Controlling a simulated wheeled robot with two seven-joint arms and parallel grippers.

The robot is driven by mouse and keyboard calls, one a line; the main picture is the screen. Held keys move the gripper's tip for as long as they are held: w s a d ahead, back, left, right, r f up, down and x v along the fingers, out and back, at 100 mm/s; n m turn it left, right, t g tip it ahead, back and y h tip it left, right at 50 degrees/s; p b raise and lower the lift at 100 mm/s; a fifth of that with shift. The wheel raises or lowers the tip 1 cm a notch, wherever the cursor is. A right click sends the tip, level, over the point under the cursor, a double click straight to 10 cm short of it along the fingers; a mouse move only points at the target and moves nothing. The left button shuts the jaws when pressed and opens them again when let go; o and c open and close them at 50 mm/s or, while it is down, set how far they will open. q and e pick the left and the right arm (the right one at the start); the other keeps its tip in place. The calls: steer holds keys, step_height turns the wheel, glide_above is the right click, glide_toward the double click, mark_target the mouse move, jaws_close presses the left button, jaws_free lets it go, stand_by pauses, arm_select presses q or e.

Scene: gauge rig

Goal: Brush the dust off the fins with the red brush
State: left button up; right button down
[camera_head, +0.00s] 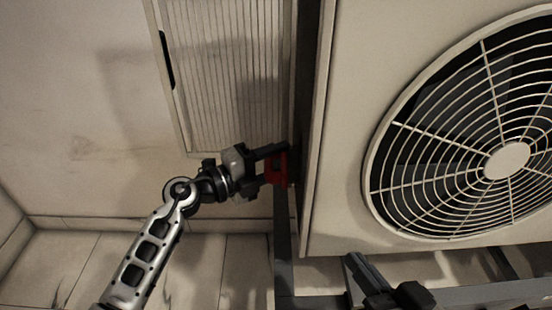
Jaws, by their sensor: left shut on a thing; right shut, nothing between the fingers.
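The red brush (279,169) is held in my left gripper (268,165), which is shut on it. Only a small red part shows, and the bristles cannot be made out. Brush and gripper are below the lower right corner of the finned panel (225,75), next to the dark side of the fan unit. Whether the brush touches anything cannot be told. The panel has narrow upright fins in a pale frame; I cannot make out separate dust on them. My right gripper (353,264) is shut and empty at the bottom, below the fan unit.
The pale fan unit (345,120) with its round wire grille (470,130) fills the right side. A dark metal frame (284,250) runs below and beside it. A pale wall (80,110) and tiled floor (55,265) are at left, with free room there.

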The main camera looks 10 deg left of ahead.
arm_select(q)
steer(key=shift+d+r+p, duration=0.2)
steer(key=shift+r+p, duration=3.7)
steer(key=shift+p, duration=0.8)
steer(key=shift+a+f+b, duration=0.2)
steer(key=shift+f+b, duration=1.05)
steer(key=shift+f, duration=0.9)
steer(key=shift+f+b, duration=2.7)
steer(key=shift+f, duration=1.05)
steer(key=r+p, duration=0.2)
steer(key=p, duration=0.1)
steer(key=r+p, duration=0.1)
steer(key=r, duration=0.1)
steer(key=shift+w+r+p, duration=0.1)
steer(key=shift+w+p, duration=0.2)
step_height(320, 180, up, 8)
steer(key=p, duration=0.7)
steer(key=shift+d+f+p, duration=0.1)
steer(key=shift+f+p, duration=0.15)
steer(key=shift+p, duration=0.15)
